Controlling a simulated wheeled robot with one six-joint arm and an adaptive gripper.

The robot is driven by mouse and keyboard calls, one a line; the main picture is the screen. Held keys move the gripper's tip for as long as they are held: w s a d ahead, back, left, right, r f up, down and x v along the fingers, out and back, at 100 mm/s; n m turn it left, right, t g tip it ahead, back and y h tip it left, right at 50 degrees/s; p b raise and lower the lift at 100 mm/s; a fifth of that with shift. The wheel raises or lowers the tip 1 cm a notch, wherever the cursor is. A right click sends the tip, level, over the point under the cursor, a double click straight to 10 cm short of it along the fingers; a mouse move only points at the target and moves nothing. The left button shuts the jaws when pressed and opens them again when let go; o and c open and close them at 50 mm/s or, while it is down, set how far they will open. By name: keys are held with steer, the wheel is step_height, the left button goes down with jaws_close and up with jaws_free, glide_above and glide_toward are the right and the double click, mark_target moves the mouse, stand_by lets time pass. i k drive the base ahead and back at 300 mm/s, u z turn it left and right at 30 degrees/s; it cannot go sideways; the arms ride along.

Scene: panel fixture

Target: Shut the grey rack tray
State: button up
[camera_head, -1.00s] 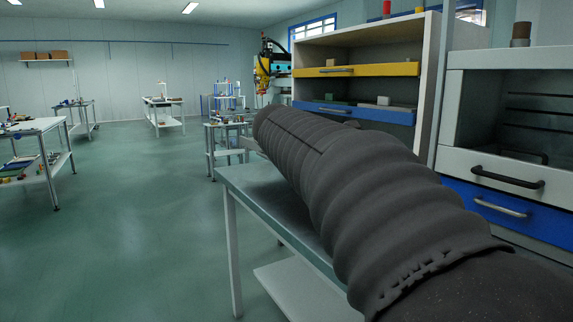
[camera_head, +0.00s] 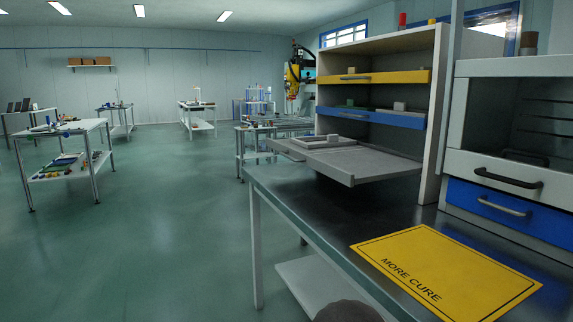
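The grey rack tray (camera_head: 375,168) is pulled far out of the open-fronted rack (camera_head: 431,125), below the blue tray. Its front part sticks out to the left past the table edge, and a flat grey piece (camera_head: 322,142) lies on it. My gripper is not in view. Only a dark rounded piece, probably part of my arm, shows at the bottom edge.
Above it, a yellow tray (camera_head: 385,77) and a blue tray (camera_head: 385,120) sit in the rack. A yellow sign (camera_head: 440,272) lies on the dark tabletop (camera_head: 330,215). A grey cabinet (camera_head: 490,165) with a blue drawer (camera_head: 500,205) stands at right.

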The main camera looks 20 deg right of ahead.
mark_target(362, 163)
steer(key=z, duration=0.55)
steer(key=k, duration=0.1)
steer(key=u, duration=0.85)
steer(key=i, duration=0.7)
steer(key=z, duration=0.65)
steer(key=i, duration=0.55)
steer(key=z, duration=0.55)
